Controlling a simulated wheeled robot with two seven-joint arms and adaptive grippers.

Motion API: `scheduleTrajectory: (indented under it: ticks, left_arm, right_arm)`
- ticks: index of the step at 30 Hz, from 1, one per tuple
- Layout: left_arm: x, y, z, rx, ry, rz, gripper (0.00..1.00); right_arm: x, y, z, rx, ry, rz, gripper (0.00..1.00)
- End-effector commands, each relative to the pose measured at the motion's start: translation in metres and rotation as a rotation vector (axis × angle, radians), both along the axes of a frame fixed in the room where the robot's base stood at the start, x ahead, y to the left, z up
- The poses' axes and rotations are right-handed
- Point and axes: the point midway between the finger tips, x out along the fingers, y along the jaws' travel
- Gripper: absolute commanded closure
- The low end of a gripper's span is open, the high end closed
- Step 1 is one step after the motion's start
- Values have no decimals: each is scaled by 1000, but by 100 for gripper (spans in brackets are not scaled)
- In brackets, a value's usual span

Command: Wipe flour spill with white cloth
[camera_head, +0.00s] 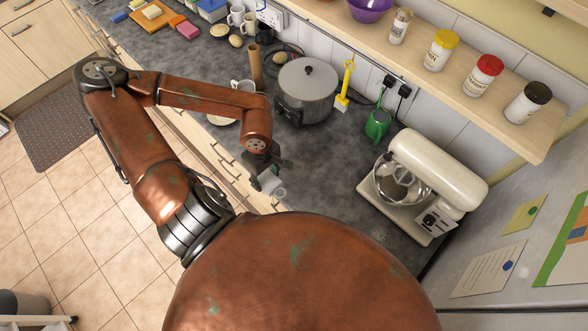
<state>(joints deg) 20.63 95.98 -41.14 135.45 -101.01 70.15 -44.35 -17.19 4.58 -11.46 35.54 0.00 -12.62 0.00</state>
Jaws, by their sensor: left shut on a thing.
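My left gripper (266,172) is over the near edge of the dark worktop (325,180), in front of the pot. It is shut on a small pale thing (270,183) at its tips. The thing is too small and partly covered to tell whether it is the white cloth. I cannot make out a clear flour patch on the worktop. My right gripper is not in view.
A grey lidded pot (307,92) stands behind the gripper, with a cream stand mixer (425,180) to the right. A green tool (378,124) and a yellow brush (345,85) are by the wall. Jars (440,50) line the shelf. The worktop between pot and mixer is clear.

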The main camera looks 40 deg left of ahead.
Motion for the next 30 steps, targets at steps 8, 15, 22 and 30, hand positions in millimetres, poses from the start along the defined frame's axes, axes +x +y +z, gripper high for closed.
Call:
scheduleTrajectory:
  ticks: [8, 15, 22, 30]
  left_arm:
    - [32, -2, -11, -5, -2, 0, 72]
    - [88, -3, -35, -4, -1, 1, 72]
    - [120, -2, -74, -3, 2, -1, 72]
    - [136, -2, -93, -1, 1, -2, 72]
  right_arm:
    - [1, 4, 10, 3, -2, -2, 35]
    - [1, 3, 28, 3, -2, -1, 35]
    - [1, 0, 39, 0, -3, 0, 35]
    - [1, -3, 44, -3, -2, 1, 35]
